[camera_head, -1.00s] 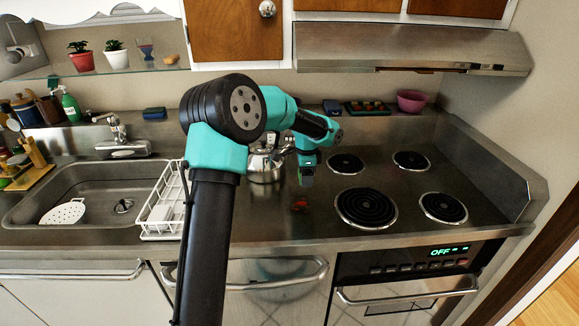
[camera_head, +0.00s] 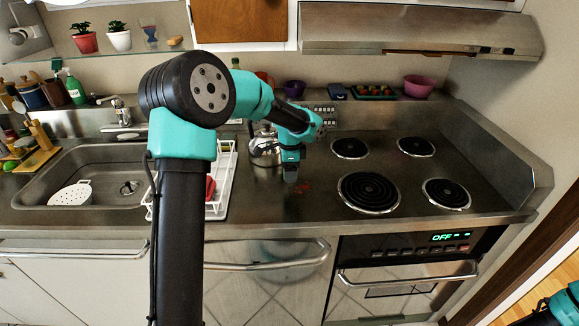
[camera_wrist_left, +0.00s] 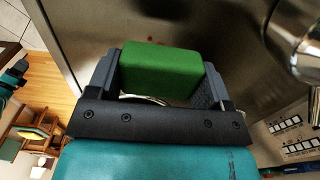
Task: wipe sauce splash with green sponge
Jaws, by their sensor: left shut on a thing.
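My left gripper (camera_head: 290,178) is low over the steel counter, just left of the sauce splash (camera_head: 304,187). The splash is a small patch of red spots in front of the kettle. In the left wrist view the green sponge (camera_wrist_left: 160,72) sits between both fingers of my left gripper (camera_wrist_left: 160,85), which is shut on it. A few red spots (camera_wrist_left: 151,40) show just beyond the sponge there. I cannot tell whether the sponge touches the counter. In the head view the sponge is hard to make out. My right gripper is not visible.
A metal kettle (camera_head: 265,146) stands close behind my left gripper. The coil hob's front burner (camera_head: 368,192) lies right of the splash. A white dish rack (camera_head: 225,185) and the sink (camera_head: 85,180) are to the left. The counter around the splash is bare.

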